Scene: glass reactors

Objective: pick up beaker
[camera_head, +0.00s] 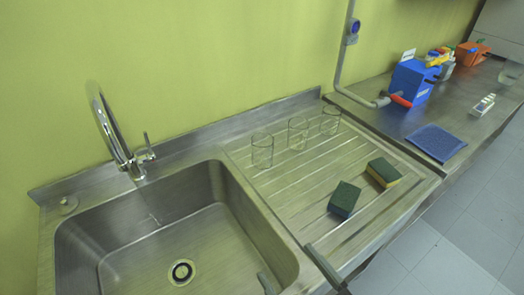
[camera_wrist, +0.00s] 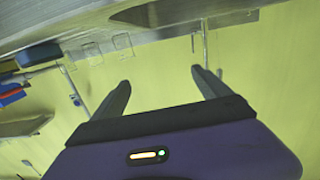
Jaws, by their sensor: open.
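Three clear glass beakers stand upright in a slanting row on the ribbed drainboard in the head view: a near-left beaker (camera_head: 262,150), a middle beaker (camera_head: 298,133) and a far-right beaker (camera_head: 330,121). In the wrist view, which is turned upside down, beakers show faintly near the top, one of them a clear beaker (camera_wrist: 122,42). My gripper (camera_wrist: 162,85) has its two dark fingers spread wide with nothing between them. In the head view, two grey finger-like parts (camera_head: 322,266) show at the bottom edge, in front of the drainboard and sink. They are apart from the beakers.
A steel sink (camera_head: 150,235) with a tall faucet (camera_head: 115,135) lies left of the drainboard (camera_head: 300,185). Two green-and-yellow sponges (camera_head: 345,198) (camera_head: 383,172) lie at its front right. A blue box (camera_head: 410,85), a blue mat (camera_head: 436,142) and an orange box (camera_head: 470,54) occupy the right counter.

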